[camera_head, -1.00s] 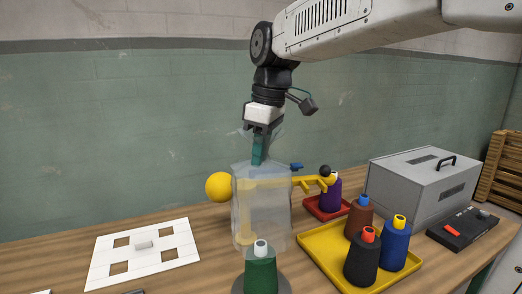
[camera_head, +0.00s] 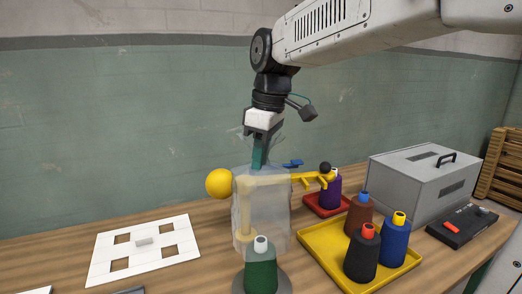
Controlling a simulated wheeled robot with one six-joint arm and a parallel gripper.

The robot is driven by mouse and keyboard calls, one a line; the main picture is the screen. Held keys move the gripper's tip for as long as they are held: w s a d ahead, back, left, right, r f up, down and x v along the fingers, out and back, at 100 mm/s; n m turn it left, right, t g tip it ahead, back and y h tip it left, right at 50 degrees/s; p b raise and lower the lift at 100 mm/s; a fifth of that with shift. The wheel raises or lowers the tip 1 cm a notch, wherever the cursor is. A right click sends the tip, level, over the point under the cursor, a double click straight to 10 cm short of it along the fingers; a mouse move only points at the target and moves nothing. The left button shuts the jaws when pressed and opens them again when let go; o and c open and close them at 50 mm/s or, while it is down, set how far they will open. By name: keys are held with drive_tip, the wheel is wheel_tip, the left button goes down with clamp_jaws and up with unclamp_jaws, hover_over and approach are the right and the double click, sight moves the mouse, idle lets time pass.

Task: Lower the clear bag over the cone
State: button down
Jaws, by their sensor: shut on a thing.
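My gripper (camera_head: 261,150) points down and is shut on the top of the clear bag (camera_head: 277,205). The bag hangs upright and is see-through. A green cone (camera_head: 261,270) with a white tip stands below it on a grey round base (camera_head: 238,288). The bag's lower edge overlaps the cone's tip in the picture; I cannot tell whether it is around the tip or behind it. A yellow arm with a post (camera_head: 246,240) shows through the bag.
A yellow ball (camera_head: 219,183) sits left of the bag; the yellow arm's prongs (camera_head: 308,182) reach right. A yellow tray (camera_head: 325,252) holds several cones. A red tray (camera_head: 318,206) holds a purple cone (camera_head: 332,195). A grey case (camera_head: 425,190) stands behind. A white panel (camera_head: 104,260) lies left.

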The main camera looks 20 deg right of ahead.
sight(263, 172)
drive_tip(key=shift+f, duration=3.2)
drive_tip(key=shift+f, duration=2.6)
drive_tip(key=shift+f, duration=2.5)
drive_tip(key=c, duration=0.6)
unclamp_jaws()
